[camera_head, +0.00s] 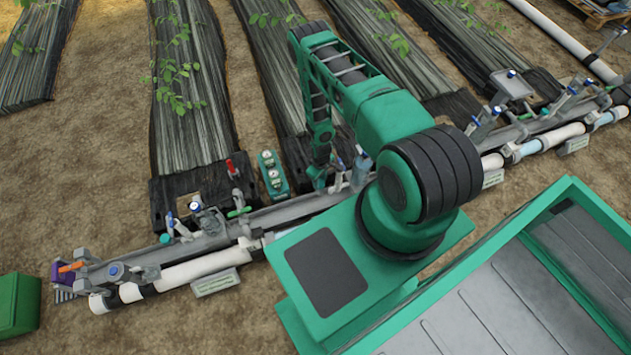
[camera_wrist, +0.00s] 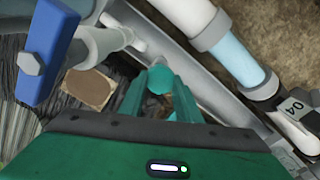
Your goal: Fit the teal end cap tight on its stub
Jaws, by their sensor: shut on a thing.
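My gripper (camera_wrist: 162,91) shows at the middle of the wrist view, its two green fingers pointing away from the camera. It is shut on the teal end cap (camera_wrist: 160,77), a small rounded teal piece between the fingertips. The cap is over or beside the grey rail of the skid; I cannot tell whether it touches a stub. The stub itself cannot be made out, as the cap and fingers cover that spot. In the head view my gripper (camera_head: 321,178) is small, low beside the pipework, and the cap cannot be made out there.
A blue valve handle (camera_wrist: 48,50) stands close at the left in the wrist view. A white pipe with a pale blue section (camera_wrist: 232,62) runs at the right. In the head view, a green gauge box (camera_head: 273,175) stands left of my gripper, and the pipe skid (camera_head: 205,265) runs across.

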